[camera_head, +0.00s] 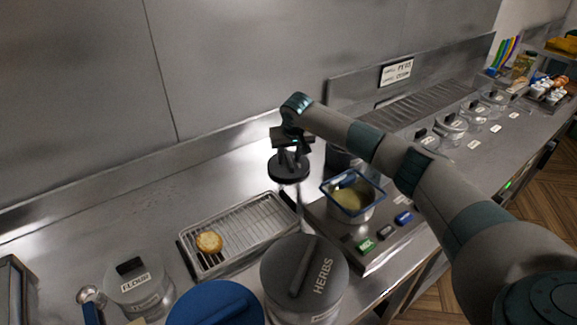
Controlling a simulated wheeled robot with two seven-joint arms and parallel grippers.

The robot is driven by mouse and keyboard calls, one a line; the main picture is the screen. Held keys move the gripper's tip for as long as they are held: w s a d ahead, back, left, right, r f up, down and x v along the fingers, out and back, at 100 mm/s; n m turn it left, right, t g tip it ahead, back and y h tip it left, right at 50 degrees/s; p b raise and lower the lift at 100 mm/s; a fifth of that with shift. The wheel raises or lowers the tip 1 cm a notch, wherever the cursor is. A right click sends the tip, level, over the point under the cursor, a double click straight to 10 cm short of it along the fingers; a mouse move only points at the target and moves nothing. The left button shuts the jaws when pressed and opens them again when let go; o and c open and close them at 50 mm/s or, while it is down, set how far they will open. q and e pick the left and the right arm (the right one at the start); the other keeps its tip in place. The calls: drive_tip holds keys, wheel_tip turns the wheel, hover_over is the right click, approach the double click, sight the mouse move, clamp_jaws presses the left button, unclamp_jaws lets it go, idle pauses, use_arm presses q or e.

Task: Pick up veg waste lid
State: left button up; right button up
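My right gripper (290,152) points down above the steel counter, near the middle of the view. A dark round lid (289,172) is right under its fingers. The fingers appear shut on the lid's handle, and the lid looks raised off the counter. No label shows on this lid, so I cannot confirm that it is the veg waste one. My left gripper is out of view.
A wire-rack tray (235,238) holds a round golden patty (209,242). A HERBS container (303,272), FLOUR container (139,284) and blue lid (215,304) stand in front.

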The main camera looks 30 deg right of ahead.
sight(289, 159)
drive_tip(key=shift+c, duration=0.6)
clamp_jaws()
drive_tip(key=shift+r+p, duration=0.4)
drive_tip(key=shift+p, duration=0.25)
wheel_tip(289, 159, up, 10)
drive_tip(key=b, duration=0.4)
drive_tip(key=shift+f, duration=0.15)
